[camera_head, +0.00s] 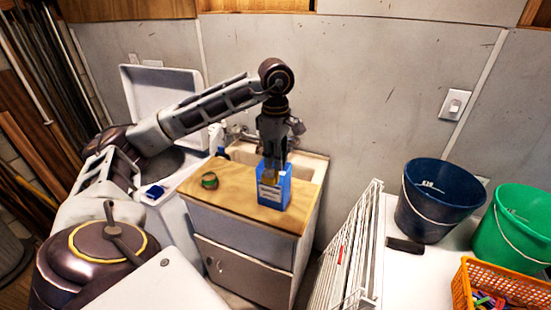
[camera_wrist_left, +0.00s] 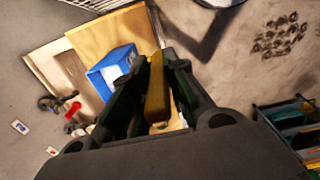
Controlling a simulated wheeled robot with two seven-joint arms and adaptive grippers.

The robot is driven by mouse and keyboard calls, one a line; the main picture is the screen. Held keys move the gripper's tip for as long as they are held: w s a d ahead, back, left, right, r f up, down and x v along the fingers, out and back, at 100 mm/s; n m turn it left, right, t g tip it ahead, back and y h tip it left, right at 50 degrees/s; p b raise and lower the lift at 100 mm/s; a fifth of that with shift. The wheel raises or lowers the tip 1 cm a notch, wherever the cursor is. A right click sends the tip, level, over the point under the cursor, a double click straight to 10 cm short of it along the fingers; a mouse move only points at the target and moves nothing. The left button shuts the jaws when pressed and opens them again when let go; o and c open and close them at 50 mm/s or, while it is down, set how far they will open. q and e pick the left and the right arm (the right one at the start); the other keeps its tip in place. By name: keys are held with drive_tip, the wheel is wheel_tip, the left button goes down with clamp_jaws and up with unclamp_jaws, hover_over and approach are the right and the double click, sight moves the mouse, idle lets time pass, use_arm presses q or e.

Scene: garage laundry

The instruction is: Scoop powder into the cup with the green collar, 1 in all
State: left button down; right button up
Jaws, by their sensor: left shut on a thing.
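A blue box (camera_head: 284,192) with a white label stands on the wooden top (camera_head: 237,198) of the cabinet. It also shows in the wrist view (camera_wrist_left: 101,80), open, with pale contents that look like powder. My left gripper (camera_head: 271,170) points down at the box and is shut on a yellow scoop handle (camera_wrist_left: 156,88). The handle's lower end is at the box in the head view; the scoop's bowl is not clearly visible. A small dark cup with a green collar (camera_head: 209,181) stands left of the box, apart from it. My right gripper is not in view.
A sink (camera_head: 309,165) lies behind the wooden top. A white machine with a raised lid (camera_head: 160,92) stands to the left. A white drying rack (camera_head: 347,250), a blue bucket (camera_head: 432,207), a green bucket (camera_head: 515,232) and an orange basket (camera_head: 490,283) are to the right.

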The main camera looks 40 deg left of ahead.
use_arm(q)
drive_tip(key=shift+s+d+f+m, duration=0.1)
drive_tip(key=shift+d+f+m, duration=0.1)
drive_tip(key=shift+d+m, duration=0.15)
drive_tip(key=shift+w+f+m, duration=0.25)
drive_tip(key=shift+w+f, duration=0.15)
drive_tip(key=shift+f, duration=0.2)
drive_tip(key=w+d+f+m, duration=0.1)
drive_tip(key=d+f+m, duration=0.4)
drive_tip(key=f+m, duration=0.3)
drive_tip(key=w+d+f+m+b, duration=0.1)
drive_tip(key=d+f+m, duration=0.45)
drive_tip(key=f, duration=0.45)
drive_tip(key=w+d+f+m, duration=0.1)
drive_tip(key=d+f+m, duration=0.4)
drive_tip(key=f+m, duration=0.3)
drive_tip(key=r+p, duration=0.1)
drive_tip(key=r+n+p, duration=0.1)
drive_tip(key=r+p, duration=0.1)
drive_tip(key=shift+w+r, duration=0.2)
drive_tip(key=shift+r, duration=0.05)
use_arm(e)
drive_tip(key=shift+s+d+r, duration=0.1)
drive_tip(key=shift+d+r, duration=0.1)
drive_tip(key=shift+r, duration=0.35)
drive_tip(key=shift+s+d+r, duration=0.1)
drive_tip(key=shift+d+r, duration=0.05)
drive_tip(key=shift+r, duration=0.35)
